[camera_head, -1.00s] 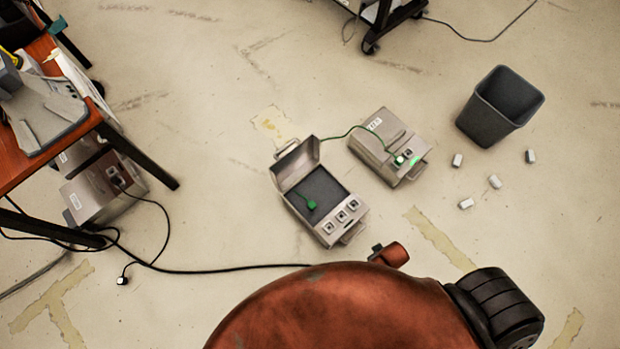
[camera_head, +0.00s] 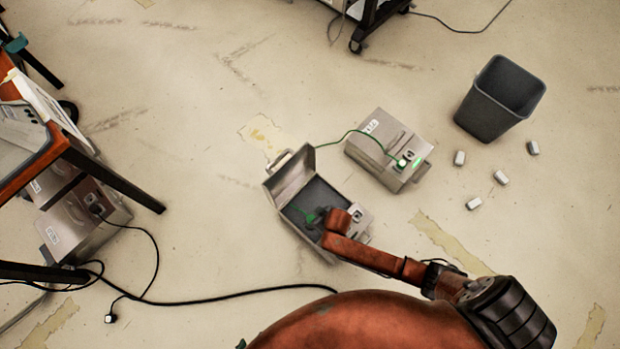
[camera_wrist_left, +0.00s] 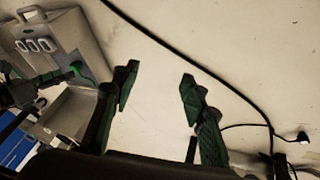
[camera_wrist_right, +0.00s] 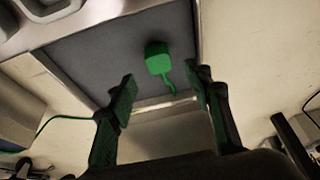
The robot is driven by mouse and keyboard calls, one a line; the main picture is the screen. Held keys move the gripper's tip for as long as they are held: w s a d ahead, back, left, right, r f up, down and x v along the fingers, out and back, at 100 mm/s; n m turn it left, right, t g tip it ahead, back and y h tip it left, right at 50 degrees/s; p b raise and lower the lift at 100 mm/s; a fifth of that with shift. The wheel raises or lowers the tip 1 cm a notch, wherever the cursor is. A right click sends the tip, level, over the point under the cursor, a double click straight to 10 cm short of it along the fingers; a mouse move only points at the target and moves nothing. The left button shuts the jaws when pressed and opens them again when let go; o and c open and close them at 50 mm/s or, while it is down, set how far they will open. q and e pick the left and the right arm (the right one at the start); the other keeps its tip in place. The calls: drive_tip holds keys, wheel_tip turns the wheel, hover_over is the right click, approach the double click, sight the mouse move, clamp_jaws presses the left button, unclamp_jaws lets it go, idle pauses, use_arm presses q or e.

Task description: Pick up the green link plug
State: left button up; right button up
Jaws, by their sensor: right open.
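The green link plug (camera_wrist_right: 158,60) lies on the dark floor of an open grey case (camera_head: 268,187); the plug also shows in the head view (camera_head: 309,217) and left wrist view (camera_wrist_left: 78,69). My right gripper (camera_wrist_right: 160,80) is open above the case. In its wrist view the plug sits between and just beyond the fingertips, not gripped. In the head view my right gripper (camera_head: 319,214) partly covers the plug. My left gripper (camera_wrist_left: 157,88) is open and empty over bare floor, to the side of the case.
A second grey box (camera_head: 370,152) with a green-lit panel stands right of the case, joined by a green cord. A dark bin (camera_head: 484,120) and several small white blocks lie farther right. A black cable (camera_head: 215,299) crosses the floor. A table (camera_head: 60,148) stands left.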

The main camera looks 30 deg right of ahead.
sight(312, 219)
drive_tip(key=shift+w+a+f, duration=0.1)
drive_tip(key=shift+f, duration=0.3)
drive_tip(key=shift+f+b, duration=0.2)
drive_tip(key=shift+b, duration=0.15)
drive_tip(key=b+x, duration=0.3)
drive_tip(key=shift+f, duration=0.3)
drive_tip(key=shift+w+f+b, duration=0.1)
drive_tip(key=shift+f+b, duration=0.4)
drive_tip(key=shift+b, duration=0.1)
use_arm(q)
wheel_tip(312, 219, down, 7)
drive_tip(key=w+t, duration=0.1)
drive_tip(key=t, duration=0.2)
drive_tip(key=shift+a+f, duration=0.2)
drive_tip(key=shift+a, duration=0.25)
use_arm(e)
drive_tip(key=shift+w, duration=0.1)
drive_tip(key=shift+c, duration=0.4)
drive_tip(key=c, duration=1.2)
drive_tip(key=shift+o, duration=0.2)
drive_tip(key=shift+r, duration=0.1)
